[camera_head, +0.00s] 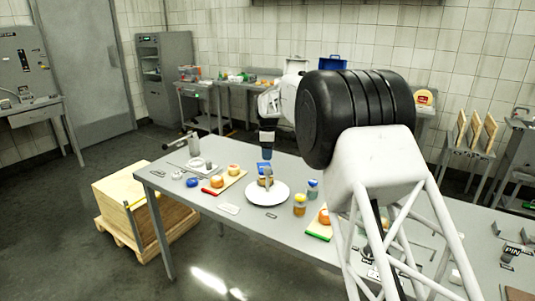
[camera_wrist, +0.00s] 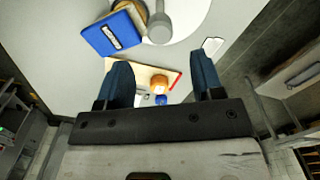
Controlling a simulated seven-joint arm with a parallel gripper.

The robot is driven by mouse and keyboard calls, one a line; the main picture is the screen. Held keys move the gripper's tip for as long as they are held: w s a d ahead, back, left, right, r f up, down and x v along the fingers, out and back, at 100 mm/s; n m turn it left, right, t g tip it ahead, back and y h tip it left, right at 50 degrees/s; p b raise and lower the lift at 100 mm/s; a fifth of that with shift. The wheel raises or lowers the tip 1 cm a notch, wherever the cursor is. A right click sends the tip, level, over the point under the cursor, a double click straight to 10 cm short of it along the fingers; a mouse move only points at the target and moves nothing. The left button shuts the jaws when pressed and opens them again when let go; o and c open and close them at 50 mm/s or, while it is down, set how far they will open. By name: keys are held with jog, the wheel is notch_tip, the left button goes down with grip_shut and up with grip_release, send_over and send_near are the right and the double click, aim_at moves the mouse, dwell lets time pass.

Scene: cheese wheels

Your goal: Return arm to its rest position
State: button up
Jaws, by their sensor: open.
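My gripper (camera_head: 266,148) hangs above the grey table (camera_head: 158,180), fingers pointing down, in the head view. In the wrist view its two blue fingers (camera_wrist: 160,65) stand wide apart with nothing held between them. Beneath and beyond them is a cutting board (camera_wrist: 128,68) with an orange cheese wheel (camera_wrist: 159,83). A white plate (camera_wrist: 190,14) carries a grey round-ended object (camera_wrist: 160,28), with a blue box (camera_wrist: 112,33) beside it. My arm hides part of the table's right side in the head view.
Jars (camera_head: 300,206) stand right of the plate (camera_head: 267,200). Another board (camera_head: 319,231) with an orange wheel lies further right. A wooden crate (camera_head: 120,195) stands on the floor left of the table. A workbench (camera_head: 235,90) stands behind.

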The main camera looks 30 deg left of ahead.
jog(key=shift+d, duration=0.1)
dwell(0.3)
jog(key=s+d+r+m, duration=0.1)
jog(key=d+r+m, duration=0.35)
jog(key=d, duration=0.75)
jog(key=s+d+r+m, duration=0.1)
jog(key=d+r, duration=0.6)
jog(key=d, duration=0.5)
jog(key=s+d+r+m, duration=0.2)
jog(key=s+d, duration=0.2)
jog(key=d, duration=0.3)
jog(key=s+d+r+m+t, duration=0.1)
jog(key=s+d+r+m, duration=0.15)
jog(key=d, duration=0.55)
jog(key=s+d+r+m, duration=0.1)
jog(key=s+d+m, duration=0.1)
jog(key=s+d, duration=0.4)
jog(key=s+d+m+t, duration=0.1)
jog(key=s+d+m, duration=0.5)
jog(key=s+d, duration=1.1)
jog(key=s+d+f+m, duration=0.3)
jog(key=s+d+f, duration=0.1)
jog(key=s, duration=0.5)
jog(key=s+d+f+m, duration=0.3)
jog(key=s+d+f, duration=0.2)
jog(key=s, duration=0.4)
jog(key=shift+d+f+t, duration=0.15)
jog(key=shift+d+t, duration=0.15)
jog(key=shift+d, duration=0.3)
jog(key=shift+w, duration=0.1)
